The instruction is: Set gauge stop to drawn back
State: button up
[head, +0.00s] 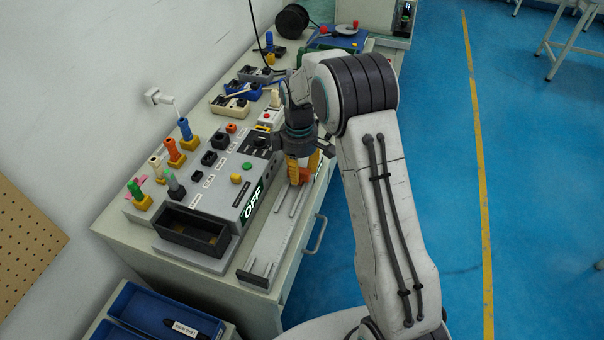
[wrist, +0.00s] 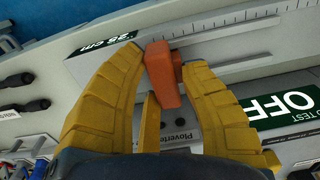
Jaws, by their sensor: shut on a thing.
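The gauge stop is an orange-red block (wrist: 162,74) in the wrist view, at the edge of a pale grey gauge rail (wrist: 225,50) with ruler marks. A green "25 cm" label (wrist: 106,42) lies beside the left finger. In the head view my gripper (head: 299,172) points down over the far part of the gauge rail (head: 262,262). The fingers and wrist hide most of the stop there.
A dark open bin (head: 190,232) is at the front. Blue trays (head: 150,310) sit lower left. Blue floor is open at the right.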

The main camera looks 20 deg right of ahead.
aim_at(305, 160)
jog(key=shift+w+d+f+p, duration=0.1)
jog(key=shift+w+d+p, duration=0.2)
jog(key=shift+w+d, duration=0.45)
jog(key=shift+w+d+f+p, duration=0.1)
jog(key=shift+w+d+p, duration=0.3)
jog(key=shift+w, duration=0.55)
jog(key=o, duration=1.1)
jog(key=shift+w+d, duration=0.1)
jog(key=shift+r, duration=0.1)
notch_tip(305, 160, up, 12)
